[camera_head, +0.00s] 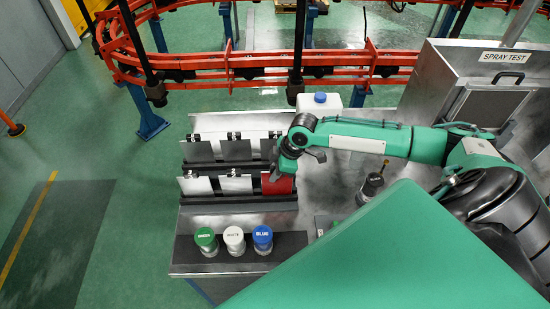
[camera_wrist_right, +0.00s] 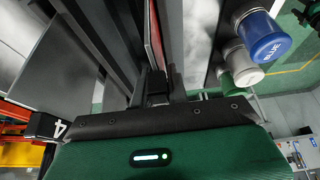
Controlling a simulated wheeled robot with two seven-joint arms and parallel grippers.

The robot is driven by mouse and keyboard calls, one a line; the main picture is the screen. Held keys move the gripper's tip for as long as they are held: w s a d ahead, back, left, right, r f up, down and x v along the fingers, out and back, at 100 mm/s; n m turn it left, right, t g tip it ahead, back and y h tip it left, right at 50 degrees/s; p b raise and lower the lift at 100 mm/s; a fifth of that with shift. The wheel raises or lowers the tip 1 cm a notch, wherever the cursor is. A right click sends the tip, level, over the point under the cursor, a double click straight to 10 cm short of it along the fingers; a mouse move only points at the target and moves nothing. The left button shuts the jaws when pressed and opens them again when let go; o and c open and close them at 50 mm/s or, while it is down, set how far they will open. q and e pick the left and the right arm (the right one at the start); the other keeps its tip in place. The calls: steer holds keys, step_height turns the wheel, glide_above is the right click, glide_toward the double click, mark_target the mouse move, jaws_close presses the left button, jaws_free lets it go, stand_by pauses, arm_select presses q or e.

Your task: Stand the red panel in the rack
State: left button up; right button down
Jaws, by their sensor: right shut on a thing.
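The red panel (camera_head: 278,184) is at the right end of the front row of the dark rack (camera_head: 225,207). It stands roughly upright there, and its lower edge is at the rack's front rail. My right gripper (camera_head: 292,162) is at the panel's top right and is shut on it. In the right wrist view the red panel (camera_wrist_right: 154,38) shows as a thin red edge, nearly edge-on, beyond the dark finger parts (camera_wrist_right: 157,88). Whether its lower edge is fully seated in the slot is hidden. My left gripper is not in view.
Pale panels (camera_head: 236,184) fill the front row beside the red one; grey panels (camera_head: 237,150) stand behind. Green, white and blue-capped jars (camera_head: 263,239) stand in front.

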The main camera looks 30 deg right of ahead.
steer(key=shift+f, duration=0.55)
steer(key=c, duration=1.3)
jaws_free()
steer(key=shift+d+r+b, duration=0.15)
steer(key=shift+r+b, duration=0.1)
steer(key=shift+b, duration=0.1)
steer(key=shift+b+v, duration=1.85)
steer(key=shift+v, duration=4.75)
steer(key=shift+s, duration=0.1)
